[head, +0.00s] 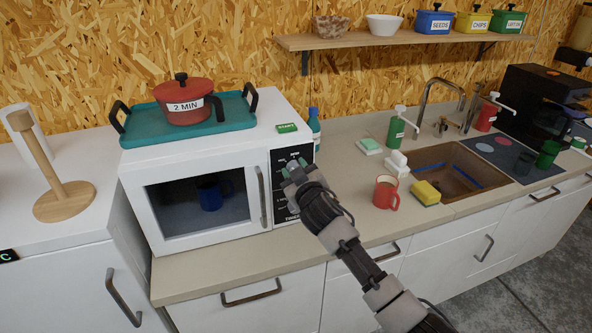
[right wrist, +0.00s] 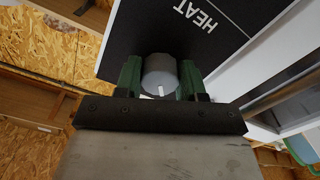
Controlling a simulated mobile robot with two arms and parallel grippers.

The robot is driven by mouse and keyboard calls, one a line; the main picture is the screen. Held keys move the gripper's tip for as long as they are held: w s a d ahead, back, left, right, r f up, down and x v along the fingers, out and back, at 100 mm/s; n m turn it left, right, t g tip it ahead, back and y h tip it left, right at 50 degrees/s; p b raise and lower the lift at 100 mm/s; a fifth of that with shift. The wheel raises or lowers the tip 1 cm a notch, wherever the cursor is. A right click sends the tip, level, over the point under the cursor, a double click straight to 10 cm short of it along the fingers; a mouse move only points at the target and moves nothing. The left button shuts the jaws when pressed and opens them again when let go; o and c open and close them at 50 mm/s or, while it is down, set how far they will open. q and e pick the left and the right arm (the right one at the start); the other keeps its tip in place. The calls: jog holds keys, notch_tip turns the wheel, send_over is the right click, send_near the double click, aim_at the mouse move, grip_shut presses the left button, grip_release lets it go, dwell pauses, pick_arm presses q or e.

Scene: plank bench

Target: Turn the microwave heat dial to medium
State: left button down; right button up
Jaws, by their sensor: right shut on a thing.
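The white microwave (head: 135,198) stands on the counter at the left in the head view, its door shut with a blue mug (head: 209,193) behind the glass. Its black control panel (head: 279,203) is on the right of its front; my right gripper covers part of it. In the right wrist view the grey heat dial (right wrist: 158,77) sits between the two green fingers of my right gripper (right wrist: 160,82), below the printed word HEAT. The gripper is shut on the dial. A small white mark shows on the dial; the setting it points to cannot be read. My left gripper is not in view.
A teal tray (head: 140,126) with a red pot (head: 184,101) lies on the microwave, beside a green START block (head: 287,128). A blue bottle (head: 314,130) stands behind the panel. A red mug (head: 386,192) and yellow sponge (head: 426,192) are right of my arm.

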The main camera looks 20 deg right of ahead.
jog(key=shift+n, duration=1.1)
jog(key=o, duration=0.9)
jog(key=s+b, duration=0.1)
jog(key=s, duration=0.4)
jog(key=s+b, duration=0.1)
jog(key=s, duration=0.5)
jog(key=shift+d, duration=0.2)
jog(key=shift+w, duration=0.1)
